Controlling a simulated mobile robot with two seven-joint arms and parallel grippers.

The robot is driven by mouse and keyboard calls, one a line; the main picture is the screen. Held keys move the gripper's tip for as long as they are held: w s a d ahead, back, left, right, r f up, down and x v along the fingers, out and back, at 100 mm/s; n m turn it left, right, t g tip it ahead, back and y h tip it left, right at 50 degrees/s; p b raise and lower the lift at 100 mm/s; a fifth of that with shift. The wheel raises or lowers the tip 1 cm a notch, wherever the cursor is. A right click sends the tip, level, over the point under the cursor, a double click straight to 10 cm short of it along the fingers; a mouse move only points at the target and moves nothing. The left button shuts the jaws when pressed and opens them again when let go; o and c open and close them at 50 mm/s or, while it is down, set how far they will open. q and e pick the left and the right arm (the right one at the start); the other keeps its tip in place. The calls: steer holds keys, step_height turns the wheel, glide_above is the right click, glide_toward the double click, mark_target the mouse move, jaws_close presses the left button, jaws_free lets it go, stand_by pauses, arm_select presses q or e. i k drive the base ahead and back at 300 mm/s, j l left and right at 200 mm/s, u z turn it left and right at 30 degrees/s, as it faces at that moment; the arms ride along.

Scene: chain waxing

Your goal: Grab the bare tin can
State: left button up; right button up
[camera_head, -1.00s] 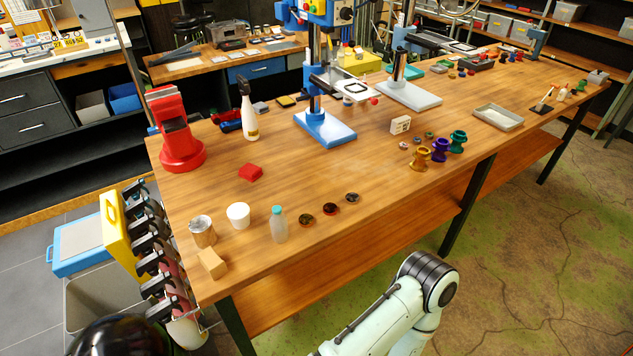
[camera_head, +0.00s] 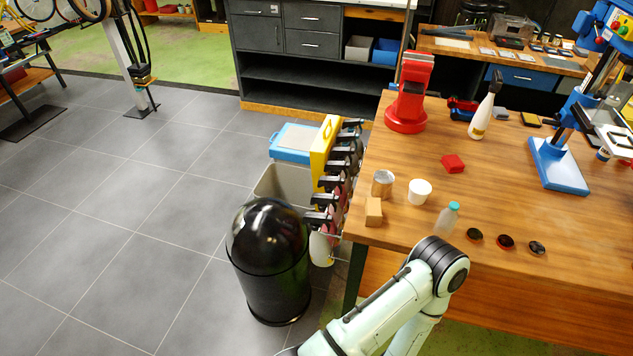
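The bare tin can (camera_head: 382,184) is a small silvery can standing upright near the left front corner of the wooden workbench (camera_head: 560,225). It stands just behind a tan block (camera_head: 373,211) and to the left of a white cup (camera_head: 419,191). One of my pale green arms with a black joint shows at the lower middle, in front of the bench edge. Its gripper is out of the picture. My other gripper does not show either. Nothing is touching the can.
A clear bottle with a teal cap (camera_head: 447,219) and several dark discs stand right of the can. A red vise (camera_head: 408,95) is behind it. A black domed bin (camera_head: 268,255) and a rack of spray bottles (camera_head: 335,180) stand left of the bench. Grey floor is clear farther left.

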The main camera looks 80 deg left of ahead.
mark_target(382, 180)
steer(key=u, duration=1.85)
